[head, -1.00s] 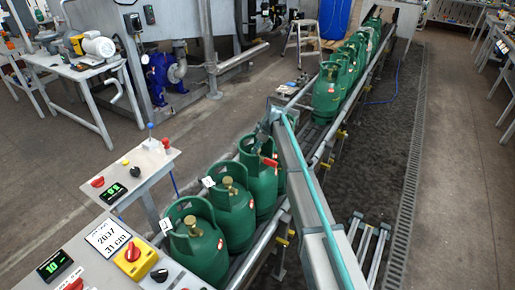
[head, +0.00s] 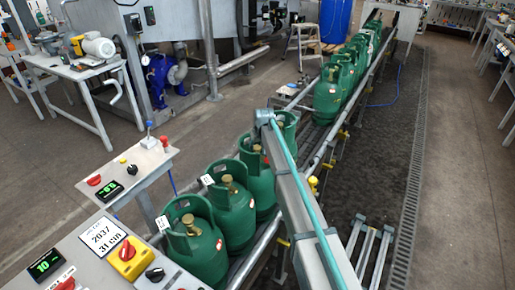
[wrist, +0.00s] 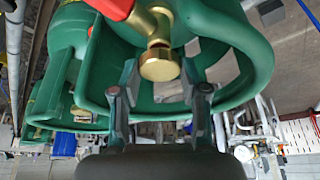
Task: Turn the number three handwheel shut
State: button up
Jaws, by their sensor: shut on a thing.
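In the wrist view my gripper (wrist: 160,72) has its two fingertips on either side of a brass handwheel (wrist: 160,66), shut on it. The handwheel sits on a brass valve inside the guard collar (wrist: 255,50) of a green cylinder, with a red part (wrist: 112,7) on the valve. In the head view the third green cylinder (head: 260,190) from the front stands on the conveyor, partly behind my arm. My fingers and their contact are hidden there. The two nearer cylinders (head: 232,215) (head: 200,255) show bare brass valves and white tags.
Several more green cylinders (head: 328,100) stand farther up the conveyor. The guard collar closely surrounds my fingers. A control panel (head: 100,240) with knobs and a display is at the lower left. Open floor (head: 450,170) lies to the right.

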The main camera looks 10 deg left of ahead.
jog(key=m+h+b, duration=0.1)
jog(key=m, duration=0.2)
jog(key=m+h, duration=0.1)
jog(key=m, duration=0.2)
jog(key=shift+a+f+m+h+b, duration=0.1)
jog(key=shift+a+m+h+b, duration=0.1)
jog(key=shift+m+h+b, duration=0.15)
jog(key=m+h+b, duration=0.1)
jog(key=m, duration=0.2)
jog(key=shift+w+a, duration=0.1)
jog(key=shift+m+g+h+b, duration=0.35)
jog(key=shift+m+g+h, duration=0.1)
jog(key=shift+m, duration=1.1)
jog(key=o, duration=1.1)
jog(key=shift+o, duration=0.2)
jog(key=v, duration=1.2)
